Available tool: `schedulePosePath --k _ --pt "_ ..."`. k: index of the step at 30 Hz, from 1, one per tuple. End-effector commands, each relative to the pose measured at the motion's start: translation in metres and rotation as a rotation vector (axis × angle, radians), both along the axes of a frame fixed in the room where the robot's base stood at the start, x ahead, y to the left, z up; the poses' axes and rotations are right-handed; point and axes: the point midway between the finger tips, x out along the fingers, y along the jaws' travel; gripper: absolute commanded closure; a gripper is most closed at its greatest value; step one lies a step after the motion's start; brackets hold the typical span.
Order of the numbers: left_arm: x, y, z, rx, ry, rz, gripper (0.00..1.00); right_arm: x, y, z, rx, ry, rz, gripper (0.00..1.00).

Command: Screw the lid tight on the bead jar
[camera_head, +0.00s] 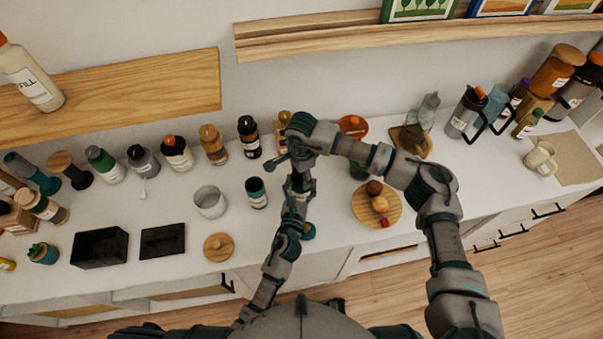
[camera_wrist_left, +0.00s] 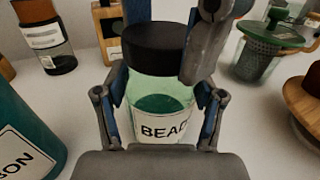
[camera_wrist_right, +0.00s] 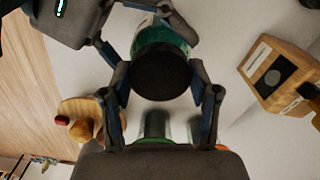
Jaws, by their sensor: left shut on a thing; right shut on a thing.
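The bead jar (camera_wrist_left: 162,122) is clear glass with green contents and a white label. It stands upright between the fingers of my left gripper (camera_head: 299,182), which is shut on it. A dark round lid (camera_wrist_left: 155,46) sits on top of the jar and also shows from above in the right wrist view (camera_wrist_right: 160,75). My right gripper (camera_head: 296,152) is shut on the lid, with its fingers on either side. In the head view my arms hide most of the jar and lid. I cannot tell how tightly the lid sits.
A teal jar (camera_head: 256,192) stands left of my left arm, beside a white bowl (camera_head: 210,201). A round wooden board (camera_head: 388,216) with small items is on the right. Several bottles line the back of the counter. A wooden coaster (camera_head: 217,247) lies near the front edge.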

Motion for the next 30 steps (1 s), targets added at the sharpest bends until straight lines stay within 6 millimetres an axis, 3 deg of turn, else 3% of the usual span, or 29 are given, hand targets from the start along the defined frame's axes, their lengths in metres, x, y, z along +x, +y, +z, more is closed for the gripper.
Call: schedulePosePath --k 9,12,17,18,20,21,30 --pt "-0.0004 -0.0007 0.0 0.001 0.0 -0.002 1.0 0.0006 0.0004 -0.0009 0.0 -0.001 -0.749 0.81" --pt "-0.0004 -0.0009 0.0 0.001 -0.001 -0.002 1.0 0.0009 0.0005 -0.0009 0.001 -0.001 -0.927 0.81" --pt "-0.0005 -0.0012 0.0001 0.001 -0.001 -0.003 1.0 0.0013 0.0003 -0.0009 0.001 -0.002 -0.927 0.81" --pt "-0.0006 -0.0013 0.0001 0.001 -0.001 -0.003 1.0 0.0012 0.0003 -0.0009 0.001 -0.003 -0.927 0.29" --pt "-0.0006 -0.0013 0.0001 0.001 -0.001 -0.003 1.0 0.0011 0.0003 -0.0009 0.0 -0.002 -0.926 0.14" --pt "-0.0005 -0.0011 0.0001 0.001 -0.001 -0.003 1.0 0.001 0.0003 -0.0008 0.0 -0.002 -0.926 0.1" --pt "-0.0003 -0.0004 0.0001 0.0 0.0 -0.001 1.0 0.0003 0.0003 0.0 0.0 -0.001 -0.923 0.1"
